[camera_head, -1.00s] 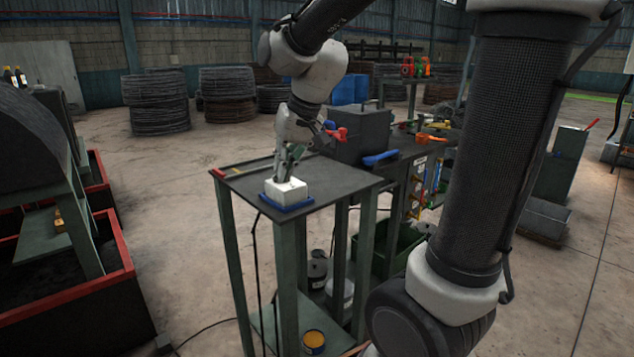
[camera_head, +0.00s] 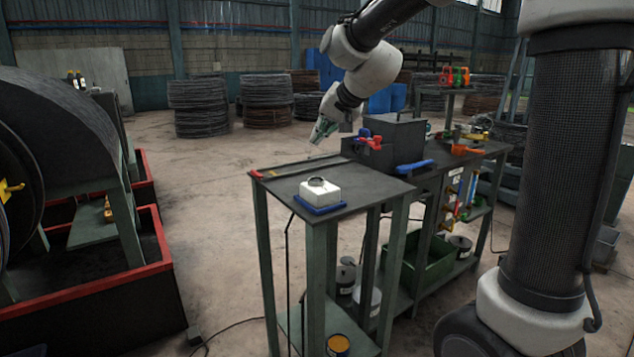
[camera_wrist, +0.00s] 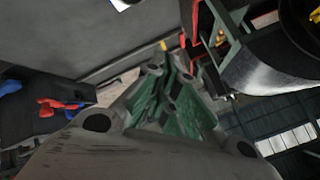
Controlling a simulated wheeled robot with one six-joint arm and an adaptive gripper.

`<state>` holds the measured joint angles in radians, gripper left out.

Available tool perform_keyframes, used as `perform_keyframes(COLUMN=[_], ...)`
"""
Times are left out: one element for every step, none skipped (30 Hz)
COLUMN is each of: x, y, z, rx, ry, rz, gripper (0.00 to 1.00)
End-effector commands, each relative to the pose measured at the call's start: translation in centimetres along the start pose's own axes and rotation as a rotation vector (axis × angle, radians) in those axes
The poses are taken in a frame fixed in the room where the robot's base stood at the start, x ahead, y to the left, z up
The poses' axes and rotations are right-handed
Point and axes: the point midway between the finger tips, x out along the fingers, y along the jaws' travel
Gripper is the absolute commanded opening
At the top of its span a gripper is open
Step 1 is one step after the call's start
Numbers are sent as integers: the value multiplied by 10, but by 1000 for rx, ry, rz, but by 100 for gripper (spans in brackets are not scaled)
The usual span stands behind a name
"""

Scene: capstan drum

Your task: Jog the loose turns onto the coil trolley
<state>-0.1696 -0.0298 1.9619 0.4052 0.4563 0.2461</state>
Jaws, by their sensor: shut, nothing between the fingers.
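My gripper (camera_head: 323,130) is shut and empty. It hangs in the air beyond the far edge of the small table, beside the dark box. In the wrist view its green fingers (camera_wrist: 172,88) come together. A white box with a round dark-ringed top (camera_head: 319,190) sits on a blue pad (camera_head: 319,208) on the small green-legged table (camera_head: 350,202). The large dark capstan drum (camera_head: 70,125) stands at the left, cut off by the picture edge. Several stacks of coiled wire (camera_head: 200,105) stand on the floor at the back. I cannot pick out the loose turns or the coil trolley for certain.
A dark box (camera_head: 385,140) and a blue-handled tool (camera_head: 413,166) lie on the workbench behind the small table. A red-rimmed pit or tray (camera_head: 160,240) lies below the drum. Open concrete floor (camera_head: 215,170) lies between drum and table.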

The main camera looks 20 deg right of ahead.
Motion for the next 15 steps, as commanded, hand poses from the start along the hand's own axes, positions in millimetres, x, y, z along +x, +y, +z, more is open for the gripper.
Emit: perform_keyframes(x=[3,5,8,11,14,18,21,24,28,31,34,38,40,43,46], y=[3,4,6,8,10,14,16,18,21,23,26,29,31,32,34], z=[3,4,6,8,10,14,16,18,21,23,25,28,30,32,34], rx=[0,1,2,1,1,3,2,3,2,2,2,2,3,3,2], ry=[-2,-3,-2,-2,-2,-2,-2,-3,-3,-2,-2,-3,-2,-2,-2], rz=[1,1,1,1,2,2,3,2,2,1,2,3,3,2,2], gripper=[0,0,0,0,0,0,0,0,0,0,0,0,0,0,0])
